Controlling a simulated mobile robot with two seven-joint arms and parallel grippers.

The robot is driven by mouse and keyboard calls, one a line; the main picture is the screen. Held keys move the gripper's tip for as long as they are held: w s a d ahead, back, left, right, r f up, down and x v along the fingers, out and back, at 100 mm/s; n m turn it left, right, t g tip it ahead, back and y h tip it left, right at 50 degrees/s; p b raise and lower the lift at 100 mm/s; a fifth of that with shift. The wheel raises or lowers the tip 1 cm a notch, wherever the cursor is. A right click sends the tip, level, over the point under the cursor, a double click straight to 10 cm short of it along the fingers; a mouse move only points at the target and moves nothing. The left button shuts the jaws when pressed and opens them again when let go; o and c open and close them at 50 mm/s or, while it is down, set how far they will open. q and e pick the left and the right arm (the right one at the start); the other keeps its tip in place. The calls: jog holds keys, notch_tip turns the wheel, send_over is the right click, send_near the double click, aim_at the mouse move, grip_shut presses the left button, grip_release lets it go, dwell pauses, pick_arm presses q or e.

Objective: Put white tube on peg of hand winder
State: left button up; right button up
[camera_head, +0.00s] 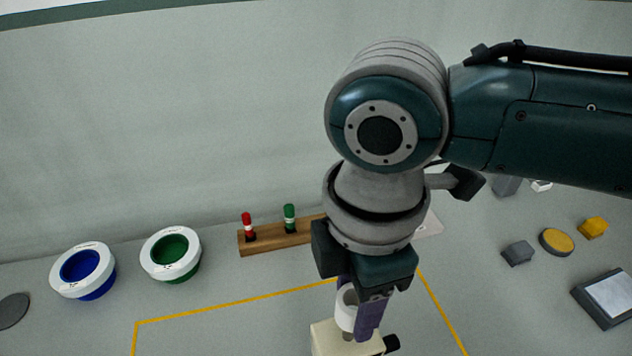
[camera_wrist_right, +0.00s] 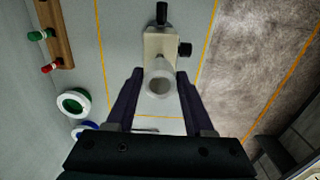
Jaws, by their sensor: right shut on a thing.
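The white tube (camera_head: 346,310) is between the fingers of my right gripper (camera_head: 362,312), which is shut on it. The tube stands about upright over the hand winder (camera_head: 325,338), a cream box with a black knob at its right. A small grey piece, perhaps the peg, shows just below the tube. I cannot tell whether the tube is around the peg. In the right wrist view the tube (camera_wrist_right: 160,82) is seen end-on between the fingertips, in front of the winder (camera_wrist_right: 164,44). My left gripper is not in view.
A wooden rack (camera_head: 275,238) with a red spindle (camera_head: 248,226) and a green spindle (camera_head: 289,216) stands behind. Blue (camera_head: 82,268) and green (camera_head: 172,252) bowls with white rims are at left. Yellow tape (camera_head: 230,304) frames the winder. Small blocks and a tablet-like device (camera_head: 606,296) lie right.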

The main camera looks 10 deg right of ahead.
aim_at(351, 321)
jog(key=shift+p, duration=0.3)
jog(key=shift+p, duration=0.3)
dwell(0.6)
jog(key=shift+f+b, duration=2.2)
jog(key=shift+f, duration=0.7)
jog(key=o, duration=1.4)
jog(key=shift+r, duration=0.1)
notch_tip(351, 321, up, 10)
